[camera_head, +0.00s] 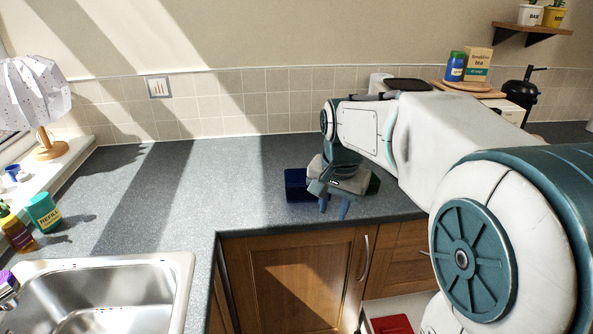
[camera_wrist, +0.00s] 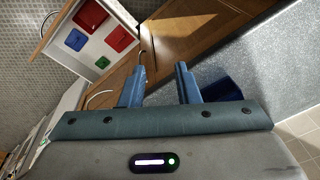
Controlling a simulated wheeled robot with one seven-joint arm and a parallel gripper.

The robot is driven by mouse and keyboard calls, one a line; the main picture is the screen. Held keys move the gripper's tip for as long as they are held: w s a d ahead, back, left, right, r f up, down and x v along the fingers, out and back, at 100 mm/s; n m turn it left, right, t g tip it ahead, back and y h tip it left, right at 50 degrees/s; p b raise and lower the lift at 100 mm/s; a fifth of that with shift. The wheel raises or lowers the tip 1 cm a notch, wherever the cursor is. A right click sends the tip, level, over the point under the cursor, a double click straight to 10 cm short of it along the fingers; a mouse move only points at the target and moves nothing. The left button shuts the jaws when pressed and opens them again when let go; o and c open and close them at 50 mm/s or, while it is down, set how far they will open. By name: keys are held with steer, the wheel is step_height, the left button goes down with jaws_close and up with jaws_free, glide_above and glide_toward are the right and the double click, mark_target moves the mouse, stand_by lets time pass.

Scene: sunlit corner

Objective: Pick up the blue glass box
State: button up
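The blue glass box (camera_head: 297,185) is dark blue and sits on the grey worktop near its front edge, just left of my gripper (camera_head: 333,207), which partly covers it. In the wrist view a dark blue piece of it (camera_wrist: 223,89) shows beside the right finger, outside the gap. My gripper (camera_wrist: 160,76) also shows there with its two blue fingers apart and nothing between them. The fingers point down near the worktop's front edge. I cannot tell whether a finger touches the box.
A dark green object (camera_head: 374,184) is right of my gripper, partly hidden. Below the worktop an open white drawer (camera_wrist: 95,48) holds red, green and blue pieces. A sink (camera_head: 110,295) is at front left. The worktop's back left (camera_head: 220,165) is clear.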

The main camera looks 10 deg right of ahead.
steer(key=w+r+m+p, duration=0.25)
steer(key=w+m, duration=0.35)
steer(key=w, duration=0.8)
steer(key=m+g+p, duration=0.1)
steer(key=m+p, duration=0.2)
steer(key=m, duration=0.3)
glide_toward(310, 201)
steer(key=shift+w+d+f+p, duration=0.1)
steer(key=shift+d+f+p, duration=0.1)
steer(key=shift+f+p, duration=0.3)
steer(key=shift+w+a+f+p, duration=0.15)
steer(key=shift+f+p, duration=0.2)
steer(key=shift+f, duration=0.55)
steer(key=shift+w+d+f+p, duration=0.1)
steer(key=shift+f+p, duration=0.2)
steer(key=shift+f, duration=0.55)
steer(key=shift+w+a+f+p, duration=0.15)
steer(key=shift+f+p, duration=0.2)
steer(key=shift+f, duration=0.55)
steer(key=shift+r, duration=0.1)
jaws_close()
